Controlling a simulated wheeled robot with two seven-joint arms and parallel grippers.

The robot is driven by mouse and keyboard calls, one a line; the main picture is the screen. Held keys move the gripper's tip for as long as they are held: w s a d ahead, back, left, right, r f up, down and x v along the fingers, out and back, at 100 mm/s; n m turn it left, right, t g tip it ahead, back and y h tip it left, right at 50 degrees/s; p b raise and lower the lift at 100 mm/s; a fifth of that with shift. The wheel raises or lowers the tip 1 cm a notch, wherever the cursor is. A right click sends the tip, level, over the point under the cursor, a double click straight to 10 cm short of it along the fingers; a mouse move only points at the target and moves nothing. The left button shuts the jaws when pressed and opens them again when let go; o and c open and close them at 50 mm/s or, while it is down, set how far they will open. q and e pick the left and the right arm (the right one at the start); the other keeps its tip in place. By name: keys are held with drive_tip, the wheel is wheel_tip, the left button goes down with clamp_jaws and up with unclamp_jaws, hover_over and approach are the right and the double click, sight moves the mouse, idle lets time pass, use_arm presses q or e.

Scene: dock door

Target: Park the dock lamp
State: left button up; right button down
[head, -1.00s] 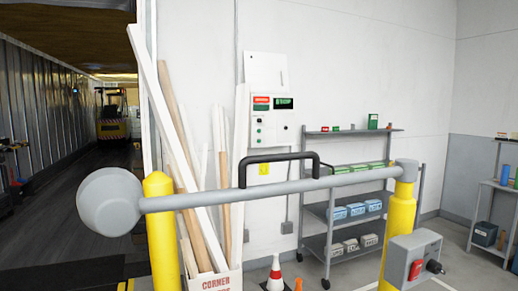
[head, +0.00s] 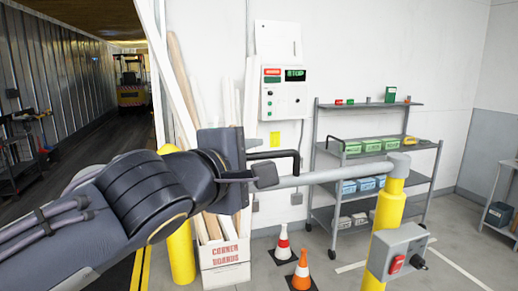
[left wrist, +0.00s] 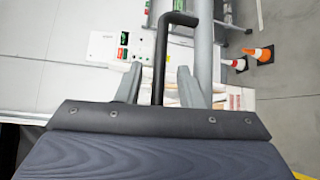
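The dock lamp's grey arm (head: 335,176) runs level to the top of a yellow post (head: 389,205) on the right. Its lamp head is hidden behind my left arm in the head view. A black handle (head: 284,154) stands off the lamp arm. My left gripper (head: 258,170) is at the handle's left part. In the left wrist view the black handle (left wrist: 160,60) passes between the two grey fingers (left wrist: 158,84), with a gap on both sides. The grey lamp arm (left wrist: 205,45) runs alongside. The gripper is open. My right gripper is not in view.
A grey control box with a red switch (head: 397,262) is on the yellow post. Two cones (head: 302,270) stand on the floor before a shelf cart (head: 345,190). A corner-boards box (head: 224,262) holds long boards. A forklift (head: 131,80) is inside the trailer at left.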

sight(257, 158)
use_arm(q)
drive_tip(key=shift+p+x, duration=0.3)
drive_tip(key=shift+x, duration=1.25)
clamp_jaws()
